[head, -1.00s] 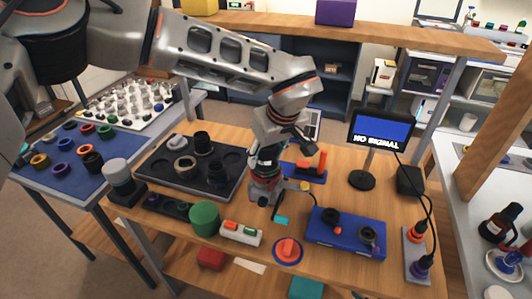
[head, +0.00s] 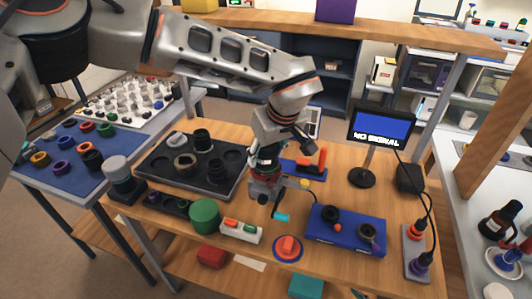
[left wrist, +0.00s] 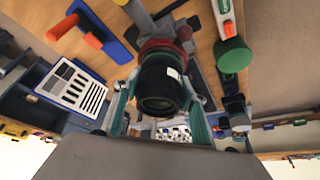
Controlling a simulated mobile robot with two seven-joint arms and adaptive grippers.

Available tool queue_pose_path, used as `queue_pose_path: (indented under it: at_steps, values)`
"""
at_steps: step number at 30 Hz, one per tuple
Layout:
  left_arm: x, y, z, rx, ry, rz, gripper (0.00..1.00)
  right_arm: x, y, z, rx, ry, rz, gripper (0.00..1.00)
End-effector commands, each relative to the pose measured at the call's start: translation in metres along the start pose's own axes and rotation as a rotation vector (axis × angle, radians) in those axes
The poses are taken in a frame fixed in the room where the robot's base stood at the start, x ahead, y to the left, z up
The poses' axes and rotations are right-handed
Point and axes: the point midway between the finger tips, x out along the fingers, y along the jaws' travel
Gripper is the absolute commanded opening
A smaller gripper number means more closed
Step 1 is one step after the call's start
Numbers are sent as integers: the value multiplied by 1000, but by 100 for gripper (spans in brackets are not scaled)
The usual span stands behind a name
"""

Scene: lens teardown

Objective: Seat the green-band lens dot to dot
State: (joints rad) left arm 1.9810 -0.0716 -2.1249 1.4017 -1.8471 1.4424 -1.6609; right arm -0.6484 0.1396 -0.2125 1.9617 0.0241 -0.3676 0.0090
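A black lens barrel (left wrist: 160,85) with a white mark on its side is between my left gripper's teal-padded fingers (left wrist: 160,97) in the left wrist view. Both fingertips appear to press its sides, and its round dark end faces the camera. In the head view my left gripper (head: 266,160) points down over the stand (head: 263,188), hiding most of the lens. My right gripper is not in view.
A dark tray (head: 155,175) with black lens parts lies left of the stand. A green cylinder (head: 204,217) and a white block (head: 240,232) are in front. A blue block (head: 345,238) and the screen (head: 382,128) are to the right. The blue mat (head: 55,180) holds coloured rings.

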Motion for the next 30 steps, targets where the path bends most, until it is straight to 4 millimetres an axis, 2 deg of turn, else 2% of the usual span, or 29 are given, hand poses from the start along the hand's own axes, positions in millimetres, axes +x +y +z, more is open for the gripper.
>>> queue_pose_path:
  at_steps: [1, 2, 3, 12, 16, 20, 30]
  values:
    - [-1, 0, -1, 0, 1, 1, 52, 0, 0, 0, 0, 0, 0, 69]
    - [-1, 0, -1, 0, 1, 1, 60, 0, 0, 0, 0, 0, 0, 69]
    - [-1, 0, -1, 0, 1, 1, 61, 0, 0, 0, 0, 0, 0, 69]
    - [0, 0, 0, 0, 0, 0, 61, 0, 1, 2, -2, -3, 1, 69]
    - [-8, 0, 0, 0, 1, 1, 61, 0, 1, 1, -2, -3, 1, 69]
    - [-29, 1, -1, 0, 3, 3, 61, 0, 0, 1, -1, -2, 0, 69]
    - [-95, 0, -1, -1, 3, 2, 61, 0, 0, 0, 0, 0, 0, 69]
